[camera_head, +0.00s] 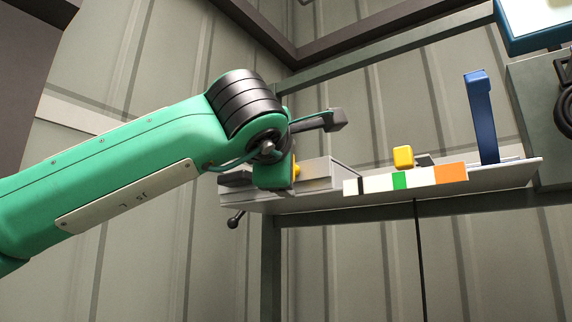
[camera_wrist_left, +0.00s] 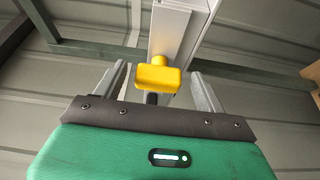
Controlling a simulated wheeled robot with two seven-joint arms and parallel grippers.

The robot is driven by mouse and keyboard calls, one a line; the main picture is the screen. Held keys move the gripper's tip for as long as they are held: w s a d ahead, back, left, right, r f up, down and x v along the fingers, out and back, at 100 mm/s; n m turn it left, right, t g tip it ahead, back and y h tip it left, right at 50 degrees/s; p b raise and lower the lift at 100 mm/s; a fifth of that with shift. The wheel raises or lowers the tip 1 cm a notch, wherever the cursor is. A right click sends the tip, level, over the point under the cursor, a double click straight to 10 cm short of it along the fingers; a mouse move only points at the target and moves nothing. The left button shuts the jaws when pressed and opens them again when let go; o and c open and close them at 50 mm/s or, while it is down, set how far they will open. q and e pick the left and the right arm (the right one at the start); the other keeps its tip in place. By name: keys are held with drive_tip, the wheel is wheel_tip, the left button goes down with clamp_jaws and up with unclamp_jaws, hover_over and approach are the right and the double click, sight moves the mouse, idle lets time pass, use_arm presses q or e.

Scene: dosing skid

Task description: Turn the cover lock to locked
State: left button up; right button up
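A yellow knob (camera_wrist_left: 157,76), which I take to be the cover lock, stands on a pale grey housing (camera_wrist_left: 180,28) in the left wrist view. My left gripper (camera_wrist_left: 158,88) is open, with its grey fingers on either side of the knob and a gap visible on both sides. In the head view my left wrist hides most of this knob; a sliver of yellow (camera_head: 297,170) shows beside the grey box (camera_head: 330,173). I cannot read whether the lock is locked. My right gripper is in neither view.
The shelf (camera_head: 515,170) carries another yellow block (camera_head: 403,157), a coloured strip (camera_head: 400,181) and an upright blue handle (camera_head: 482,115). A black ball-ended lever (camera_head: 234,221) hangs under its left end. A dark frame post stands below. Open space lies in front of the shelf.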

use_arm(q)
drive_tip(key=b+v, duration=0.3)
drive_tip(key=v, duration=1.1)
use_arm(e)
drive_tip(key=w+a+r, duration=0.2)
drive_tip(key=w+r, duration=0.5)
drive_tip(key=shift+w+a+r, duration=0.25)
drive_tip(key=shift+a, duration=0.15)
use_arm(q)
drive_tip(key=shift+w+f, duration=0.1)
